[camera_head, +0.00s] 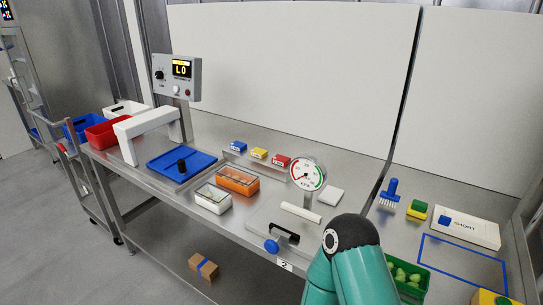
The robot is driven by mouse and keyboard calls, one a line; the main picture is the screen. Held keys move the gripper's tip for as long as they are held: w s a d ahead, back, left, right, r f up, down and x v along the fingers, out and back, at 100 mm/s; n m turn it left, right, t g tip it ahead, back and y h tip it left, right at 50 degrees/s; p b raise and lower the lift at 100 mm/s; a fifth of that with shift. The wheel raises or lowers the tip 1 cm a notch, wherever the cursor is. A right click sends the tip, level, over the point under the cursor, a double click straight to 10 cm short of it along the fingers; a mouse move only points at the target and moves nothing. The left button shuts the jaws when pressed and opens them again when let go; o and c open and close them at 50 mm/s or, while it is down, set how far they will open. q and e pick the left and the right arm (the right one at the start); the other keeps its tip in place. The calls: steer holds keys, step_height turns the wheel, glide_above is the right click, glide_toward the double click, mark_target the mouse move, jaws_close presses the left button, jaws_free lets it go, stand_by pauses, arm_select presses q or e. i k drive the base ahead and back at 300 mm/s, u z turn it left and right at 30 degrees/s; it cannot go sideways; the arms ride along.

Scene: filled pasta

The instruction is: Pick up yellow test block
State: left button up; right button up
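The yellow test block (259,153) is a small block with a pale label on its front. It stands in a row on the steel table, between a blue block (238,146) and a red block (281,161). Nothing covers it. A teal arm link of mine with a dark round joint rises from the bottom edge, right of centre, well apart from the row. Neither of my grippers shows in this view.
A dial gauge (307,173) stands right of the row. In front are an orange-filled box (238,180), a white-rimmed box (213,198) and a blue tray (182,165). A white arch (148,131) and a control box (177,77) stand left. A green crate (408,276) is at right.

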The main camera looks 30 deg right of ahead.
mark_target(260, 154)
steer(key=u, duration=0.15)
steer(key=i, duration=0.9)
steer(key=z, duration=0.1)
